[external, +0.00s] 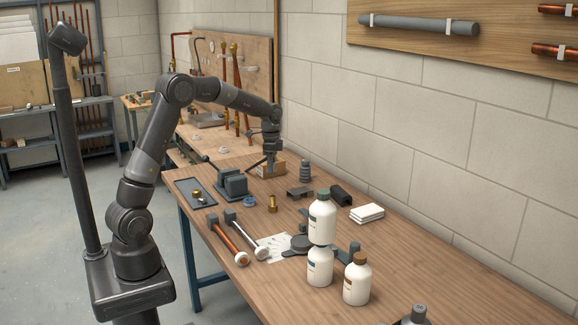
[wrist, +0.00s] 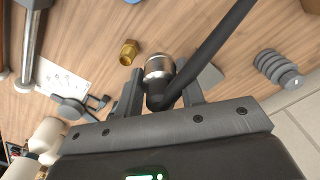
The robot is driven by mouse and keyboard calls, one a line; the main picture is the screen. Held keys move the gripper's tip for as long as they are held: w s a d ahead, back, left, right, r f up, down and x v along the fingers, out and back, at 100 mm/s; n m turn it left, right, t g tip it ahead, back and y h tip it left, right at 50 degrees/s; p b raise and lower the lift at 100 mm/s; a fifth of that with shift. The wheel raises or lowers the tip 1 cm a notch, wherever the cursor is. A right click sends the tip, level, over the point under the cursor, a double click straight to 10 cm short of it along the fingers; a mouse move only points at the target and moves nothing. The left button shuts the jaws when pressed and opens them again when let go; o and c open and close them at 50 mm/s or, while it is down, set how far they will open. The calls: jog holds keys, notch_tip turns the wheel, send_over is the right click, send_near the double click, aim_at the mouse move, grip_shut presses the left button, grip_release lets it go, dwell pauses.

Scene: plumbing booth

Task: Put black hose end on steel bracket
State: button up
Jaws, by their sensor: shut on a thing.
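My gripper (external: 271,165) is over the far part of the workbench, pointing down. In the wrist view its fingers (wrist: 162,92) are closed around the black hose (wrist: 215,45), just behind its silver metal end (wrist: 158,67). The hose runs off to the upper right. A small grey flat piece (wrist: 210,76), probably the steel bracket, is partly hidden behind the hose and a finger. In the external view a low dark bracket (external: 299,192) lies on the bench, to the right of and nearer than my gripper. The held end appears above the bench, apart from the bracket.
A grey ribbed cone (external: 305,172), black block (external: 341,195) and white cloths (external: 367,213) stand near the wall.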

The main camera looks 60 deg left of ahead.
jog(key=w+d+m, duration=0.2)
jog(key=w+d, duration=0.4)
jog(key=d, duration=0.5)
send_over(294, 192)
notch_tip(294, 192, down, 6)
jog(key=shift+a+f, duration=0.15)
jog(key=shift+f, duration=2.1)
jog(key=shift+f, duration=0.15)
jog(key=o, duration=1)
